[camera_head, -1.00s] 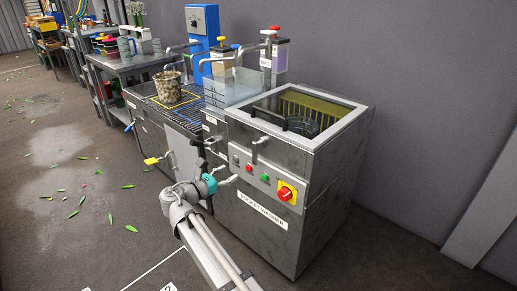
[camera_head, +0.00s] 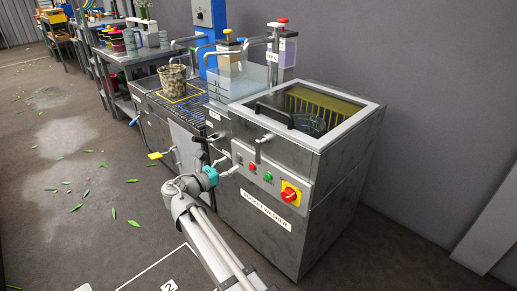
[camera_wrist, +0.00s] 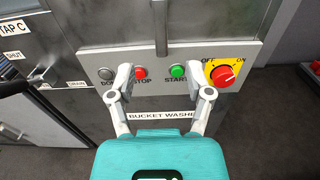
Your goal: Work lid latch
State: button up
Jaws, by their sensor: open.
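The bucket washer (camera_head: 250,212) is a grey metal cabinet with a framed, see-through lid (camera_head: 352,122), which lies shut on top. The lid has a black bar handle (camera_head: 275,115). A small metal latch (camera_head: 262,146) sits at the front edge below the lid. My gripper (camera_head: 228,166) is in front of the washer, left of and a little lower than the latch. In the wrist view my gripper (camera_wrist: 160,78) is open and empty, with its fingers facing the button panel. A vertical metal bar (camera_wrist: 161,27) shows above the panel there; I cannot tell whether it is the latch.
The panel carries a red stop button (camera_wrist: 140,73), a green start button (camera_wrist: 177,71) and a red knob on a yellow plate (camera_wrist: 222,75). A roller table with a bucket (camera_head: 172,78) stands at left. Taps and dispensers stand behind. Floor at left is mostly free, with scattered leaves.

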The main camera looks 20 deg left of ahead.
aim_at(257, 149)
jog(key=x, duration=1.3)
jog(key=shift+w, duration=0.15)
grip_shut()
